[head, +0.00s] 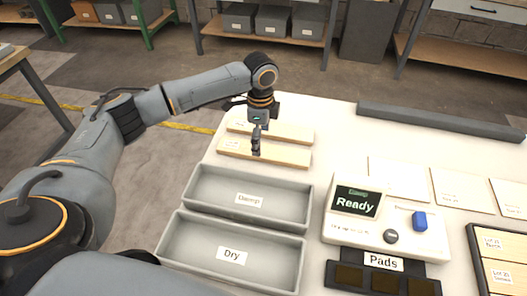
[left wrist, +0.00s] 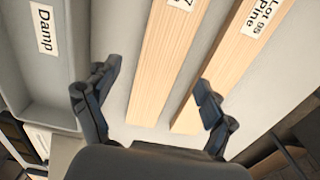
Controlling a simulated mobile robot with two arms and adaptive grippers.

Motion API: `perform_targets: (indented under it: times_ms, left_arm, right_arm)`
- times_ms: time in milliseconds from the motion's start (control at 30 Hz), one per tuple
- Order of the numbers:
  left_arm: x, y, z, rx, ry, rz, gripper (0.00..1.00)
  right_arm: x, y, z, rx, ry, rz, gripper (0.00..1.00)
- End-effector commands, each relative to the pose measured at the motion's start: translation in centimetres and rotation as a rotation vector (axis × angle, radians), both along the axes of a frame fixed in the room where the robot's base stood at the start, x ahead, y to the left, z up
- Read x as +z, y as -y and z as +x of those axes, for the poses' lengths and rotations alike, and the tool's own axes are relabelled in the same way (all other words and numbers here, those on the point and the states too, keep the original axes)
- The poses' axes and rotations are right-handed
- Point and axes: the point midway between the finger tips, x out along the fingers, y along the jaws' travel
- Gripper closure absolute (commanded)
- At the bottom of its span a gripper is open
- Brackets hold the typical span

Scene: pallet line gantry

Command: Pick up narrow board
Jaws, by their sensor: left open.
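Two pale wooden boards lie side by side on the white table beyond the grey trays. The near board (head: 285,155) also shows in the left wrist view (left wrist: 160,70), next to the Damp tray. The far board (head: 297,133) shows in the left wrist view (left wrist: 222,70) with a label reading "Lot 95 pine". Which one is narrower is hard to tell. My left gripper (head: 256,150) is open and empty above the near board; in the left wrist view its fingertips (left wrist: 157,78) appear on either side of that board. Its exact height is unclear. My right gripper is out of view.
The Damp tray (head: 203,184) and Dry tray (head: 172,232) stand empty in front of the boards. A meter reading "Ready" (head: 345,228) and a dark Pads holder (head: 345,277) are to the right. A grey rail (head: 440,121) runs along the back edge.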

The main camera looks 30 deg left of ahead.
Motion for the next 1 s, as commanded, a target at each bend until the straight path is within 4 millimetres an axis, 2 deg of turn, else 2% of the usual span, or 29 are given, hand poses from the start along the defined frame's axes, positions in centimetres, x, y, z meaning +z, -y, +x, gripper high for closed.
perform_targets:
  times_ms: [133,267,567,867,1000]
  left_arm:
    - [-2.2,0.8,0.3,-0.001,-0.002,0.000,0.17]
    - [-3.8,0.7,0.3,0.000,-0.002,0.000,0.17]
    - [-4.3,0.6,0.3,0.000,0.000,0.000,0.17]
    - [-4.3,0.6,0.3,0.000,0.000,0.000,0.78]
    - [-4.2,0.7,0.3,0.000,0.001,0.000,0.81]
  right_arm:
    - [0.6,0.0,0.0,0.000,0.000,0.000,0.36]
    - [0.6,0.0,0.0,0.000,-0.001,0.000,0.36]
    - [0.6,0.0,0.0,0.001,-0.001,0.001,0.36]
    - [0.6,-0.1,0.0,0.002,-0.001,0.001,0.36]
    - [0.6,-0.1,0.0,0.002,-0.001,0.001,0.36]
